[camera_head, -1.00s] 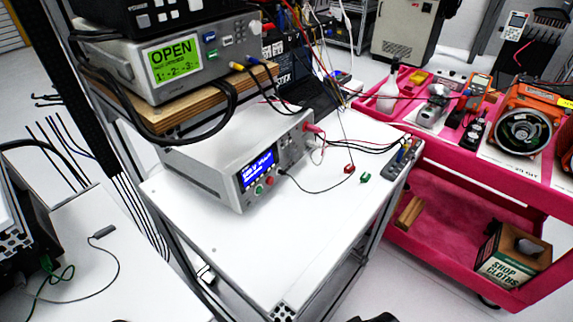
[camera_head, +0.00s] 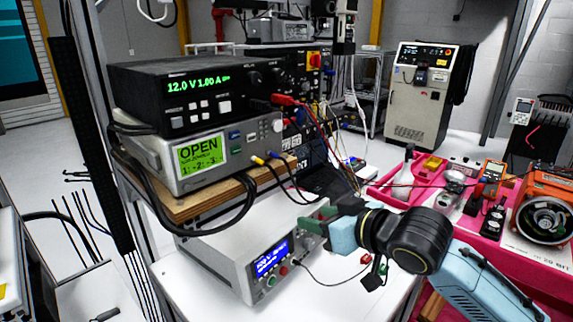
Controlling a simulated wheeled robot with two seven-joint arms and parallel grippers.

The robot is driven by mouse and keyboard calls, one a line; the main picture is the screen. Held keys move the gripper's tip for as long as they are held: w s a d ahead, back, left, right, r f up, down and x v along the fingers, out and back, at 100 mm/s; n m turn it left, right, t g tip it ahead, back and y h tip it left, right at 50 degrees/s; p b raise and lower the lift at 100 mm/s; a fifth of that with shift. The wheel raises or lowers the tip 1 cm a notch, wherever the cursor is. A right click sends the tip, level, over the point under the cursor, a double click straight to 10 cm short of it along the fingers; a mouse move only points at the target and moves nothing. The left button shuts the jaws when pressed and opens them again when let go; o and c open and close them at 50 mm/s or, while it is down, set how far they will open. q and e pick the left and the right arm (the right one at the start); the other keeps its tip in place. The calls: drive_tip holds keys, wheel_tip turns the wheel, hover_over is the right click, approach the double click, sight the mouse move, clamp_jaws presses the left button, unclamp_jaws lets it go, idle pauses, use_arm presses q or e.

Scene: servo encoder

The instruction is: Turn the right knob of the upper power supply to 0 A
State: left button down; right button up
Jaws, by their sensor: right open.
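The upper power supply (camera_head: 150,97) is a black unit on top of the stack at the left. Its green display (camera_head: 198,84) reads 12.0 V and 1.00 A. Two dark round knobs are on its front: a left knob (camera_head: 254,79) and a right knob (camera_head: 278,74). The knob pointers are too small to read. My right gripper (camera_head: 313,221) comes in from the lower right. It is open and empty, below and to the right of the knobs, in front of the lower white instrument, and apart from the power supply. My left gripper is not in view.
A grey instrument reading OPEN (camera_head: 160,165) sits under the supply on a wooden shelf (camera_head: 185,208). Red and black leads (camera_head: 298,101) leave the supply's front right. A white instrument (camera_head: 222,250) stands on the white table. A pink cart (camera_head: 375,192) is at the right.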

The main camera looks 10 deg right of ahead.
wheel_tip(320, 180, up, 11)
drive_tip(key=w+t+y, duration=0.1)
drive_tip(key=w+y, duration=0.1)
drive_tip(key=n+t+y, duration=0.1)
drive_tip(key=t+y, duration=0.1)
approach(280, 75)
drive_tip(key=p+x, duration=0.2)
drive_tip(key=x, duration=0.6)
drive_tip(key=shift+w+a+r, duration=0.1)
drive_tip(key=shift+w, duration=0.15)
